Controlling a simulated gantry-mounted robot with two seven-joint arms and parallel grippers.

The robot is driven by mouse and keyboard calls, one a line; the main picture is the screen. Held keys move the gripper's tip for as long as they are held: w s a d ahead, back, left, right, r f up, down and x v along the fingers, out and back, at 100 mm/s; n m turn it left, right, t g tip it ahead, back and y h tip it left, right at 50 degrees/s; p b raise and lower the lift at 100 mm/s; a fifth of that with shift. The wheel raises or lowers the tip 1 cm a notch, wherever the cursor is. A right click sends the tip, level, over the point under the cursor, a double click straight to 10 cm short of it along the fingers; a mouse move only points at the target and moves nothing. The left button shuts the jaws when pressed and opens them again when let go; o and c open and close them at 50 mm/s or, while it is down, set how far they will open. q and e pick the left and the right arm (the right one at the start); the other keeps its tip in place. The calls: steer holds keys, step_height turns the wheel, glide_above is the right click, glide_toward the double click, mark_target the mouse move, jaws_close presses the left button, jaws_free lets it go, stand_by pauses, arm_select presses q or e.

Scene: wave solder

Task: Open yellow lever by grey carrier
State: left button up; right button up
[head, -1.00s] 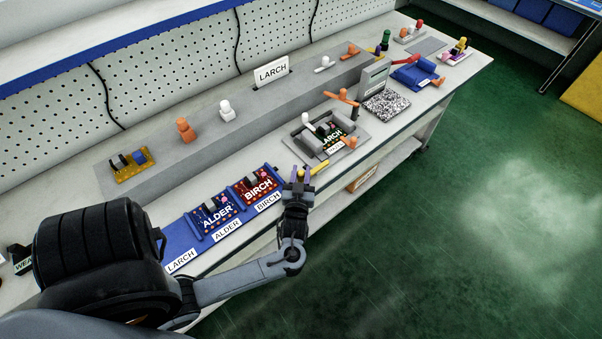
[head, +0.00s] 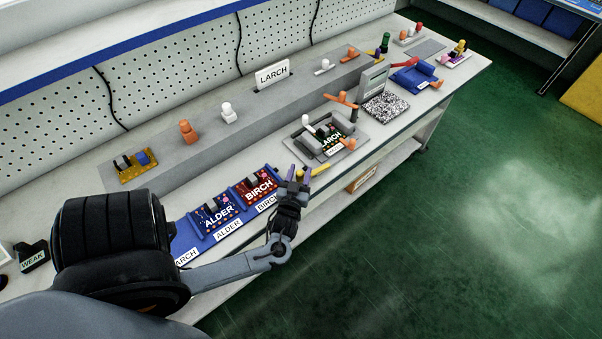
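The grey carrier (head: 303,157) sits near the bench's front edge, with a board labelled LARCH (head: 334,143) in it. The yellow lever (head: 319,171) lies at the carrier's near left corner, pointing out along the bench front. My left gripper (head: 299,174) is beside the lever's near end. Its two purple-tipped fingers are apart with nothing seen between them; I cannot tell whether one touches the lever. My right gripper is not in view.
A blue mat (head: 184,242) holds the ALDER (head: 216,217) and BIRCH (head: 257,190) boards left of my gripper. An orange lever (head: 348,144) is at the carrier's right. A grey raised shelf (head: 205,140) runs behind. Green floor is clear in front.

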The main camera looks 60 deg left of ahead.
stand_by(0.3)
arm_select(q)
steer(key=v, duration=1.1)
steer(key=shift+p, duration=0.4)
steer(key=shift+a, duration=0.1)
